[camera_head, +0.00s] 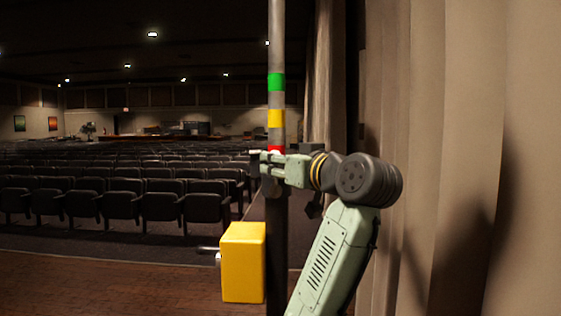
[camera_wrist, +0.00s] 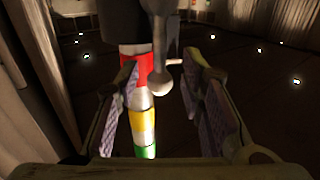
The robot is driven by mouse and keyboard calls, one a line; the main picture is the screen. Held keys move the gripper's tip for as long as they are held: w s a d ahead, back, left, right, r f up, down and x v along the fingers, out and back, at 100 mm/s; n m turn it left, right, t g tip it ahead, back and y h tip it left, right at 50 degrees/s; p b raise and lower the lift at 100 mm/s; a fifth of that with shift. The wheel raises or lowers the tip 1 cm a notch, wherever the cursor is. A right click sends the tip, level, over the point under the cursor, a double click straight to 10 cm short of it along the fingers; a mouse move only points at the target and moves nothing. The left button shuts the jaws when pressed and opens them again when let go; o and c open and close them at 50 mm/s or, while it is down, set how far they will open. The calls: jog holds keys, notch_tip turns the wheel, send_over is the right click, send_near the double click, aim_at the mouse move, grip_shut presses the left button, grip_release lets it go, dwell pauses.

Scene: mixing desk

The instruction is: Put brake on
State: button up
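A grey lever with a rounded end (camera_wrist: 160,80) hangs beside the red band (camera_wrist: 137,68) of an upright pole (camera_head: 277,50). It may be the brake; nothing labels it. In the wrist view my gripper (camera_wrist: 160,70) is open, with the lever's rounded end and part of the pole showing between its padded fingers. I cannot tell whether either finger touches them. In the head view my gripper (camera_head: 262,162) reaches in from the right at the red band (camera_head: 276,149), partly covering it and the lever.
The pole also has green (camera_head: 276,82) and yellow (camera_head: 276,118) bands above. A yellow box (camera_head: 243,262) with a short metal rod (camera_head: 208,249) is mounted low on its left. Beige curtains (camera_head: 465,120) hang at right. Rows of seats (camera_head: 120,200) stand behind.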

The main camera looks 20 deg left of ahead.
jog(key=shift+c, duration=0.2)
grip_shut()
dwell(0.6)
